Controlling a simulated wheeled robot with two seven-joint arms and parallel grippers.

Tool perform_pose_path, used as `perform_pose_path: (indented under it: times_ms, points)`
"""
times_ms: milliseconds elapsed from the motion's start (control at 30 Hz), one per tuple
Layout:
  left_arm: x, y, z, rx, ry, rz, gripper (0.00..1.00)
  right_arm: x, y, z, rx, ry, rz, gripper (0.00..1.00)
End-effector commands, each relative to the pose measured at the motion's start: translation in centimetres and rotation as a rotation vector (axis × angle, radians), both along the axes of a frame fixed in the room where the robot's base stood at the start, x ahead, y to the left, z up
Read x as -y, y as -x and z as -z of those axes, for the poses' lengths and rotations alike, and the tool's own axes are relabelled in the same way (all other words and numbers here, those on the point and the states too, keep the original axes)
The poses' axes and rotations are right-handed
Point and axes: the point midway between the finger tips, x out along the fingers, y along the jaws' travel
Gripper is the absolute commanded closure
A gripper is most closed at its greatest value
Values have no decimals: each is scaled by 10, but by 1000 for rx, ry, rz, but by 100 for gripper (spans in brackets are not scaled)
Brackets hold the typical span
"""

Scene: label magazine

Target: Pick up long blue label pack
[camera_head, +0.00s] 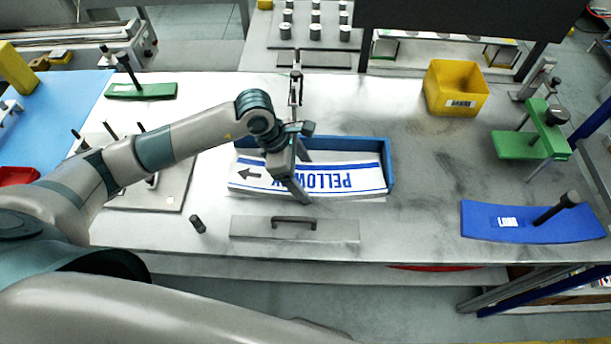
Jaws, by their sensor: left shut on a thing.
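The long label pack (345,180) is white with blue stripes, blue "PELLOW" lettering and a black arrow. It lies in a shallow blue tray (388,165) at the middle of the metal table. My left gripper (304,176) reaches down over the pack, one finger at its near side and the other towards its far side. It is shut on the pack, which still appears to lie flat in the tray. The gripper hides part of the lettering. My right gripper is not in view.
A grey plate with a black handle (294,226) lies just in front of the tray. A black peg (197,224) stands to its left. A yellow bin (456,88), green fixture (531,143) and blue plate (532,221) stand to the right. The table between is clear.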

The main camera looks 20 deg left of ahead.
Motion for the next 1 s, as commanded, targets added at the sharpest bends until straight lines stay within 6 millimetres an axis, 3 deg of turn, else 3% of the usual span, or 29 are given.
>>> perform_pose_path:
  times_ms: [367,1000]
  points:
    - [-25,5,-18,5,-1,-1,73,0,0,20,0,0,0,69]
    - [-120,33,-69,3,-2,-2,73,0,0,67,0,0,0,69]
